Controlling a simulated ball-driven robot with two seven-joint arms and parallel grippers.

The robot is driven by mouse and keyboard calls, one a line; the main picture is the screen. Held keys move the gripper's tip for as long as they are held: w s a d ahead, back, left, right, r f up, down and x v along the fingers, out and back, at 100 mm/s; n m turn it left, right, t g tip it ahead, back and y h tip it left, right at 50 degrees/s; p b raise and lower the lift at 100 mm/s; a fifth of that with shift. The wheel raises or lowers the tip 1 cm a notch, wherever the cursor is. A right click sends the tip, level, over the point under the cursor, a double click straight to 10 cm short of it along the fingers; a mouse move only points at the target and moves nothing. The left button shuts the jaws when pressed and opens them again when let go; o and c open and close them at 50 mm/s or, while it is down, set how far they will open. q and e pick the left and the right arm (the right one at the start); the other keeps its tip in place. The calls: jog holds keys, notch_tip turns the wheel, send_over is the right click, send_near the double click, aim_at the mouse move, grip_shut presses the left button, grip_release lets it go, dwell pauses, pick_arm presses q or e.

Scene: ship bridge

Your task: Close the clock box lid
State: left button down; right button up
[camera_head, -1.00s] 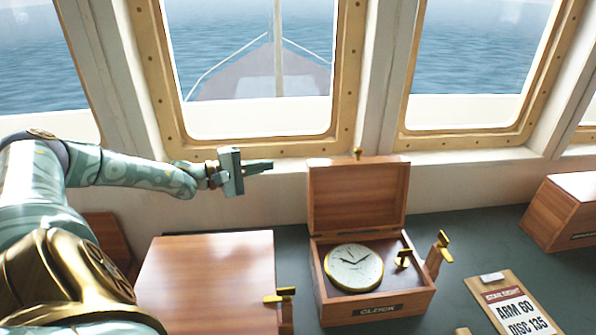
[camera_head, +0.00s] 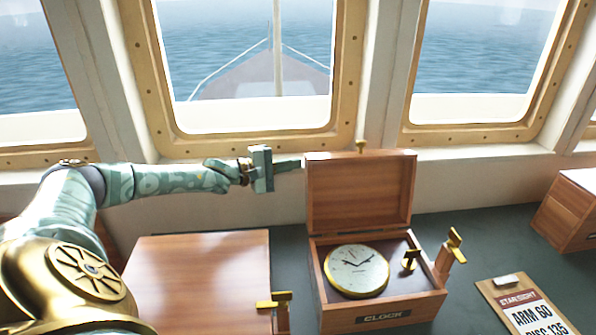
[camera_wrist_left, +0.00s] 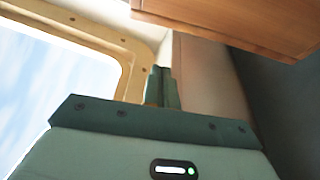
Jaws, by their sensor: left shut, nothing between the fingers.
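The wooden clock box (camera_head: 375,312) stands on the dark counter with its lid (camera_head: 358,195) raised upright at the back. A round white clock with a brass rim (camera_head: 356,270) lies inside, beside a small brass piece (camera_head: 410,260). My left gripper (camera_head: 290,164) is shut and empty, with its fingertips just left of the lid's upper left corner; I cannot tell whether they touch it. In the left wrist view the shut fingers (camera_wrist_left: 163,88) show below a wooden panel (camera_wrist_left: 235,25), likely the lid. My right gripper is not in view.
A closed wooden box (camera_head: 195,280) with a brass lever (camera_head: 275,299) stands left of the clock box. A brass handle (camera_head: 452,250) juts from the clock box's right side. A clipboard (camera_head: 525,310) and another wooden box (camera_head: 572,212) are at the right. Window frames rise behind.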

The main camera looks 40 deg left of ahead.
pick_arm(q)
jog(key=shift+s+d+r+p, duration=0.15)
jog(key=shift+s+d+p, duration=0.05)
jog(key=shift+d, duration=0.4)
jog(key=shift+s+d+r+p, duration=0.15)
jog(key=shift+d+p, duration=0.1)
jog(key=shift+d, duration=0.4)
jog(key=shift+s+d+r+p, duration=0.15)
jog(key=shift+s+d+p, duration=0.05)
jog(key=shift+d, duration=0.4)
jog(key=shift+r, duration=0.1)
